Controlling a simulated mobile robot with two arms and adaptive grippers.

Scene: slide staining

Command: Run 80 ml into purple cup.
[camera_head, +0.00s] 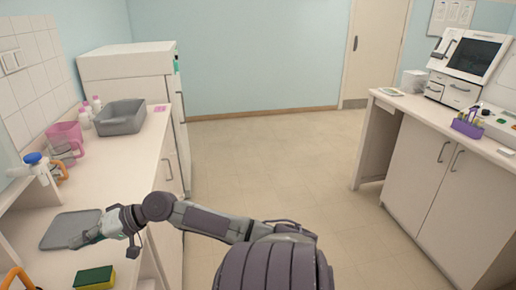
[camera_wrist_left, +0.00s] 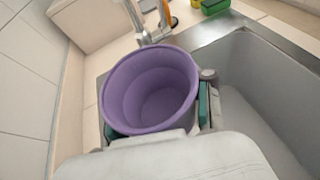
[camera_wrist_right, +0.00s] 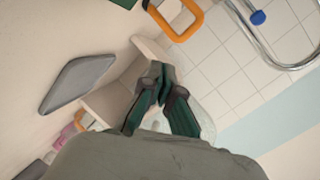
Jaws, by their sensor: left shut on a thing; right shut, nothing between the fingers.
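The purple cup (camera_wrist_left: 150,82) fills the middle of the left wrist view, its open mouth facing the camera; I see no water in it. My left gripper (camera_wrist_left: 157,118) is shut on the cup, a finger on each side. A metal tap (camera_wrist_left: 150,28) stands just past the cup's far rim; I cannot tell whether its outlet is over the mouth. In the right wrist view a curved metal tap with a blue knob (camera_wrist_right: 258,18) shows at top right. My right gripper (camera_wrist_right: 158,82) is shut and empty; in the head view it (camera_head: 80,243) is above a grey mat (camera_head: 62,229).
A sink (camera_wrist_left: 270,75) lies right of the cup. A green and yellow sponge (camera_head: 95,277) lies on the left counter. Farther back are a pink jug (camera_head: 66,133) and a grey tub (camera_head: 120,118). An orange handle (camera_wrist_right: 178,22) is near my right fingers. The floor between counters is clear.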

